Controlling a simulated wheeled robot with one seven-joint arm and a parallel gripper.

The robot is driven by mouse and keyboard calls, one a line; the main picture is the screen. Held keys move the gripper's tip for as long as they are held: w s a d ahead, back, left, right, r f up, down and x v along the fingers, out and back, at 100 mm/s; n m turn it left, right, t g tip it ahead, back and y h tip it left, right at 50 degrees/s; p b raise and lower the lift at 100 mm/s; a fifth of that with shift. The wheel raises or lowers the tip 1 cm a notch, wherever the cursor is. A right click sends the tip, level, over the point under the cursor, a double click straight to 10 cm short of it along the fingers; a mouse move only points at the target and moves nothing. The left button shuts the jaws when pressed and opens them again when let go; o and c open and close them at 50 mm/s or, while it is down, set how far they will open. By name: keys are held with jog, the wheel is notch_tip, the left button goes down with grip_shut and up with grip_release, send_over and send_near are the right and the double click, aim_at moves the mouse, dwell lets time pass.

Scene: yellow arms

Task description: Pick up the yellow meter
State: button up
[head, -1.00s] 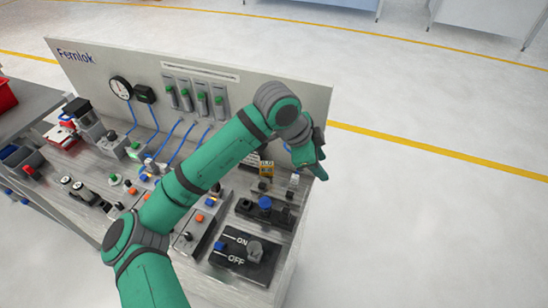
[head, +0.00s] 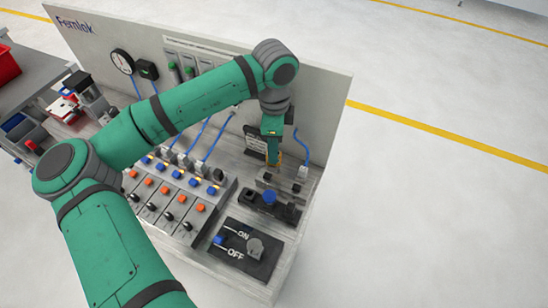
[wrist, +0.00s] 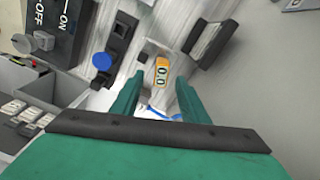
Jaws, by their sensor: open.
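My gripper (wrist: 157,88) is open, with one green finger to each side, and nothing is visibly held. In the head view my gripper (head: 272,160) points down at the right part of the bench and hides most of the meter. I cannot tell how much height remains between the fingertips and the meter.
A dark framed panel (wrist: 212,44) stands close to the right finger in the wrist view. A black block with a blue knob (head: 269,198) and an ON/OFF switch box (head: 245,250) are nearer on the bench. The upright back board (head: 325,105) rises behind.

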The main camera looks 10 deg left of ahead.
jog(key=shift+a+f, duration=0.1)
jog(key=shift+f, duration=2.55)
jog(key=shift+w, duration=0.1)
jog(key=shift+c, duration=0.3)
